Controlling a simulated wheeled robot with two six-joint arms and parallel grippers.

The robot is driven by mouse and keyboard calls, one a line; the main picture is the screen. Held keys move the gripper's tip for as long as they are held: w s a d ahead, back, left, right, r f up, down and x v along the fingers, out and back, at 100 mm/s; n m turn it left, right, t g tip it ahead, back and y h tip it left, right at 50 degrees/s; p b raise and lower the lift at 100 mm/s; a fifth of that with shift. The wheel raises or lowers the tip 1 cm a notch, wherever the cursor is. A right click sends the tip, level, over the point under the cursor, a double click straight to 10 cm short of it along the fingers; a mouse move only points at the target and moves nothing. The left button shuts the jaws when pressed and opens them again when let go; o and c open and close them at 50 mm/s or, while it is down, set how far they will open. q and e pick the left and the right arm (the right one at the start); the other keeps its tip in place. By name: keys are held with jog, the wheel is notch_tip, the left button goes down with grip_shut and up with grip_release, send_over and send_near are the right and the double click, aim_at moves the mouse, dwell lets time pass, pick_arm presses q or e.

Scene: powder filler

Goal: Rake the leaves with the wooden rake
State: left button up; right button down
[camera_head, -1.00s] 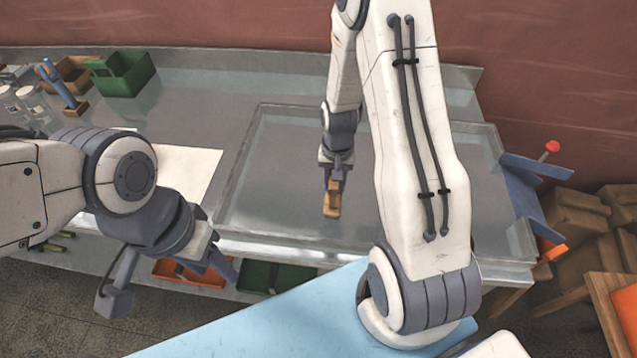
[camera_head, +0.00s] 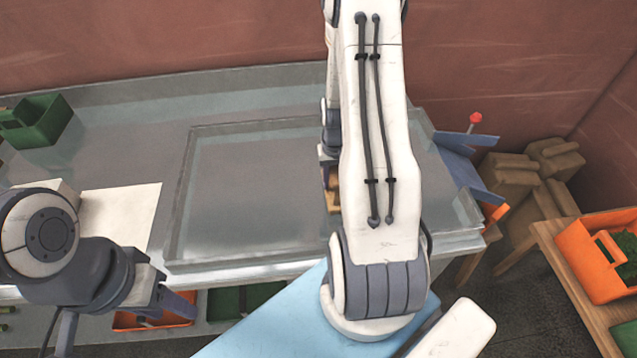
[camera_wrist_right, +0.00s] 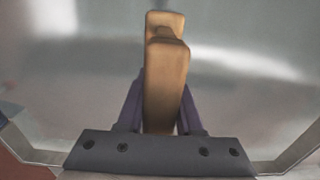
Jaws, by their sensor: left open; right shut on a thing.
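My right gripper (camera_head: 331,172) is shut on a wooden piece (camera_head: 332,196), over the shallow metal tray (camera_head: 185,205). The right arm partly covers it. In the right wrist view the wooden piece (camera_wrist_right: 166,80) stands between the two dark fingers (camera_wrist_right: 160,115). It looks like a plain tan block with a stepped end; I see no rake teeth, so I cannot tell if it is the rake. My left gripper (camera_head: 118,322) is open and empty at the bench's front edge, lower left. No loose leaves are visible in the tray.
A white sheet (camera_head: 125,215) and green bin (camera_head: 38,122) are left of the tray. An orange bin (camera_head: 590,265) with green contents stands on a wooden table at right. A blue bracket with a red knob (camera_head: 475,118) is at the tray's right end. Brown sacks (camera_head: 510,175) lie beyond.

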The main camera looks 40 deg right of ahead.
jog(key=s+d, duration=0.4)
jog(key=d, duration=0.6)
jog(key=s+d, duration=0.3)
jog(key=d, duration=0.6)
jog(key=s+d, duration=0.4)
jog(key=d, duration=0.6)
jog(key=shift+s+d+b, duration=0.35)
jog(key=shift+b, duration=0.05)
notch_tip(320, 180, up, 6)
jog(key=p, duration=0.4)
jog(key=shift+r, duration=0.2)
